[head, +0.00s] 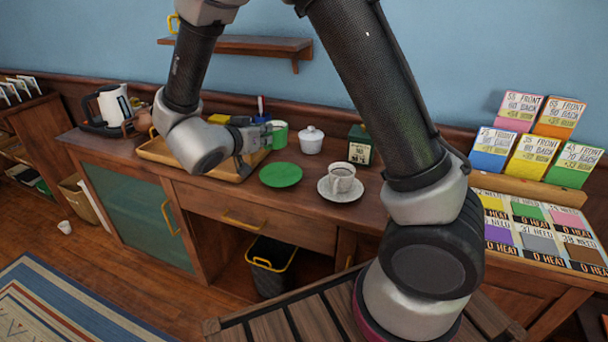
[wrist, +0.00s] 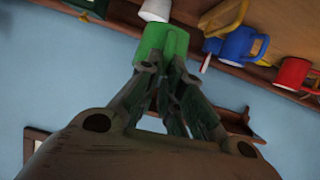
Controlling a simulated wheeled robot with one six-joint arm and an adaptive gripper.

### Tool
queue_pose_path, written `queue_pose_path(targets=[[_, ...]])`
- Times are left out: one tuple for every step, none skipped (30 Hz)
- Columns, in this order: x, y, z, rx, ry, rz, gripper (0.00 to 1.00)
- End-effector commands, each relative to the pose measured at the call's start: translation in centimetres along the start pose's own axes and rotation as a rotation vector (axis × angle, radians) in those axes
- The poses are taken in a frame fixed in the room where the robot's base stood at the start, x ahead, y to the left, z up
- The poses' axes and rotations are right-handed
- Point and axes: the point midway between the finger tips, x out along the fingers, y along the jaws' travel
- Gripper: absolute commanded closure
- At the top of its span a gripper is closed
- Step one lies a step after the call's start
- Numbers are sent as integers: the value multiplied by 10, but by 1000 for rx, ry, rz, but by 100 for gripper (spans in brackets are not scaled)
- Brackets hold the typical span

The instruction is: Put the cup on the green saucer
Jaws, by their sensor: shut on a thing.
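A green cup (head: 280,134) stands out at the back of the wooden counter, at the right edge of the tray; it also shows in the wrist view (wrist: 162,40). My gripper (head: 262,139) comes in from the left and is shut on the green cup. In the wrist view the fingertips (wrist: 165,68) meet at the cup's near end. The green saucer (head: 281,175) lies empty on the counter, in front of the cup. I cannot tell whether the cup touches the surface below it.
A white cup (head: 341,178) stands on a white saucer (head: 325,190) right of the green saucer. A lidded white pot (head: 312,139) and a dark green box (head: 359,146) stand behind. A wooden tray (head: 160,153) and a kettle (head: 115,104) are left. Mugs, including a blue one (wrist: 238,46), show in the wrist view.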

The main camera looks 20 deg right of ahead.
Motion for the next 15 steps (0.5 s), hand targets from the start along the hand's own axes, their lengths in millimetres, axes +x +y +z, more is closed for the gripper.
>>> queue_pose_path(targets=[[0,1,0,4,1,4,100],[0,2,-1,7,2,7,100],[0,2,-1,10,3,10,100],[0,4,0,20,6,17,100],[1,4,2,26,9,19,100],[3,4,7,28,11,19,100],[4,3,12,30,11,19,100],[6,3,18,30,12,19,100],[9,3,26,31,12,18,100],[11,2,31,31,12,18,100],[13,2,36,31,12,18,100],[15,1,42,32,12,17,100],[16,1,46,33,12,17,100],[18,1,49,33,12,17,100],[19,0,52,34,12,17,100]])
